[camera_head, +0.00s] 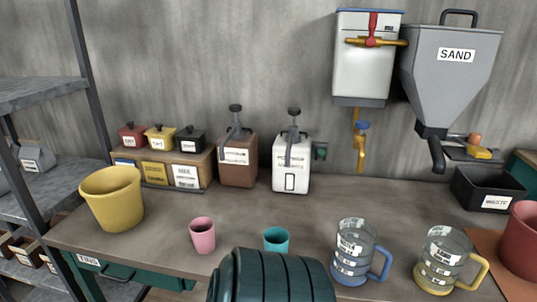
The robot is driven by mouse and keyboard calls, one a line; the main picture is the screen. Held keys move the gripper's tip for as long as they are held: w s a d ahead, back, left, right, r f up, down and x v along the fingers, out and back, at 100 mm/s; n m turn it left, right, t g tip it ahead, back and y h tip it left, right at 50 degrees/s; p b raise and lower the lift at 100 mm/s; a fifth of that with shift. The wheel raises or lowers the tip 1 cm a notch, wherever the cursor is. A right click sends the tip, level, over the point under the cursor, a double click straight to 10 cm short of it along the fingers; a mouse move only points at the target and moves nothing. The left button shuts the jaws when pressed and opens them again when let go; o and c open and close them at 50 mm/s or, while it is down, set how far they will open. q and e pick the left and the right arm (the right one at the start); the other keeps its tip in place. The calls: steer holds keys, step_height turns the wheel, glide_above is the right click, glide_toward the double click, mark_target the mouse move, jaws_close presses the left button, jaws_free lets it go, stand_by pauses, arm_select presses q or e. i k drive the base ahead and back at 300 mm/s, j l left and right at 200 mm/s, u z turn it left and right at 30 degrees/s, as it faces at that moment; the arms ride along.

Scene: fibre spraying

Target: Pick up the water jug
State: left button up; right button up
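Two clear jugs with white labels stand upright on the workbench (305,202) at the lower right. One jug (350,250) has a blue base and a blue handle on its right side. The other jug (437,258), further right, has yellow bands and a yellow handle, also on its right. The label print is too small to read, so I cannot tell for certain which is the water jug. Neither of my grippers is in view, and nothing is seen touching either jug.
A dark green ribbed object (270,278) fills the bottom centre. A teal cup (277,240), pink cup (203,235) and yellow bucket (112,198) stand left of the jugs. A red-brown pot (521,240) is close on the right. A sand hopper (450,75) hangs above.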

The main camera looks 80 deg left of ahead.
mark_target(357, 241)
steer(key=u, duration=3.75)
steer(key=i+j+z, duration=0.25)
steer(key=j, duration=0.35)
steer(key=i+j+z, duration=0.25)
steer(key=j, duration=0.4)
steer(key=i+j+z, duration=0.25)
steer(key=j, duration=0.45)
steer(key=i, duration=0.1)
